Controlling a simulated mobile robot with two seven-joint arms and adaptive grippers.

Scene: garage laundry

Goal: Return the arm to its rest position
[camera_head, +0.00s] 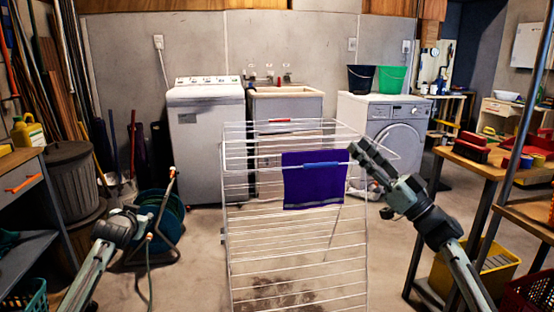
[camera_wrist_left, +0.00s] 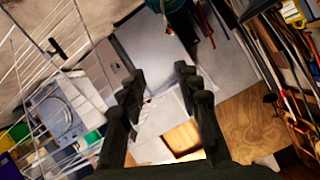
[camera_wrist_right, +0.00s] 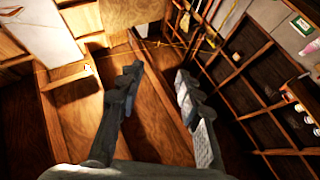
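My right arm comes in from the lower right in the head view. Its gripper (camera_head: 364,158) is raised in front of the drying rack's right side, just right of a purple cloth (camera_head: 314,190). In the right wrist view the right gripper (camera_wrist_right: 157,72) has its fingers apart with nothing between them. My left arm (camera_head: 118,228) is low at the left in the head view, and its fingers are hard to make out there. In the left wrist view the left gripper (camera_wrist_left: 158,77) is open and empty.
The white drying rack (camera_head: 290,245) stands in the middle, with a blue clip (camera_head: 321,165) on the cloth and a red one (camera_head: 279,120) behind. A hose reel (camera_head: 160,218) is at left. A wooden table (camera_head: 480,165) and yellow crate (camera_head: 488,268) are at right.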

